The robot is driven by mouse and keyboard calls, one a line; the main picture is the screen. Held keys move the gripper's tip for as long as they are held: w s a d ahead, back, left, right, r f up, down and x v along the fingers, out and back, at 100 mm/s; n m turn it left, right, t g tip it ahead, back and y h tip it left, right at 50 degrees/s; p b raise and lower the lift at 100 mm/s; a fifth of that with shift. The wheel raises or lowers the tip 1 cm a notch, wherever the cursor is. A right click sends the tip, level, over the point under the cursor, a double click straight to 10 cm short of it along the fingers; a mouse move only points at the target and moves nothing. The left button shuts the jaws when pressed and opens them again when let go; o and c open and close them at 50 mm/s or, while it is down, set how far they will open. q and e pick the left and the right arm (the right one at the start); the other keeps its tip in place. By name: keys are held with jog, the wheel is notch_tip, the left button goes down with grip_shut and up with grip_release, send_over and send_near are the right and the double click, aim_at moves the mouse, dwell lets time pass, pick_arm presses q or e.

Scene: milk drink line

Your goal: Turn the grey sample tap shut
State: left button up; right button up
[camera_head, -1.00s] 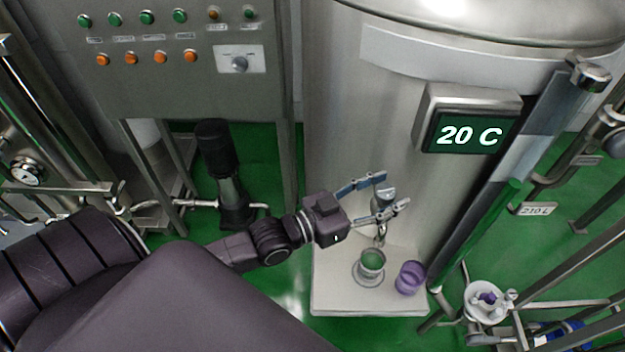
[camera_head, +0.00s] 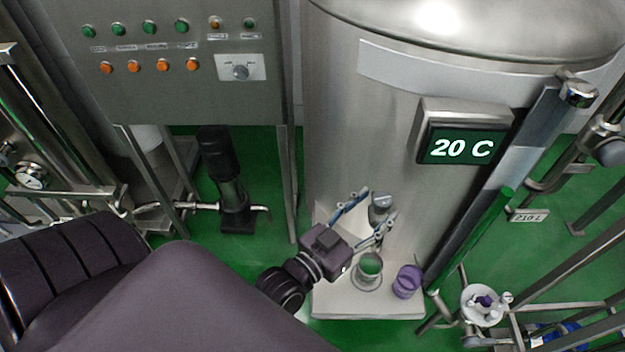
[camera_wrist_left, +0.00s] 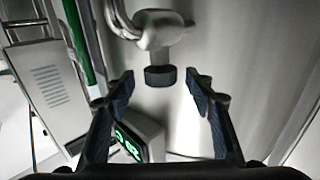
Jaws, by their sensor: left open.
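The grey sample tap (camera_head: 381,203) sticks out of the front of the steel tank, above a white ledge. In the left wrist view the tap's metal body (camera_wrist_left: 160,30) ends in a short dark round piece (camera_wrist_left: 160,76). My left gripper (camera_head: 377,204) is open, with its two blue-padded fingers on either side of the tap in the head view. In the wrist view the gripper (camera_wrist_left: 161,82) has visible gaps between each fingertip and the dark piece; no contact shows. The gripper hides the tap's lower part in the head view. My right gripper is not in view.
A clear cup (camera_head: 369,266) and a purple cup (camera_head: 408,281) stand on the white ledge (camera_head: 340,302) below the gripper. A display (camera_head: 461,147) reading 20 C is on the tank (camera_head: 350,130). A green sloping tube (camera_head: 470,240) runs at the right.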

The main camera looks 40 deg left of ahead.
pick_arm(q)
jog(key=s+a+b, duration=0.1)
jog(key=s+b, duration=0.1)
jog(key=s, duration=0.3)
jog(key=s+f+g, duration=0.2)
jog(key=f+g, duration=0.1)
jog(key=f, duration=0.3)
jog(key=s+f+g, duration=0.2)
jog(key=f+g, duration=0.1)
jog(key=f, duration=0.3)
jog(key=s+f+g+y, duration=0.1)
jog(key=s+f+g, duration=0.1)
jog(key=f, duration=0.4)
jog(key=shift+a+f+m+g, duration=0.2)
jog(key=shift+a+m+g, duration=0.15)
jog(key=shift+g, duration=0.15)
jog(key=s+f+g, duration=0.1)
jog(key=s+a+f+g, duration=0.1)
jog(key=s, duration=0.1)
jog(key=s+a+f+g+y, duration=0.1)
jog(key=f, duration=0.1)
jog(key=shift+s, duration=0.4)
jog(key=shift+s+a+f, duration=0.2)
jog(key=shift+s, duration=0.2)
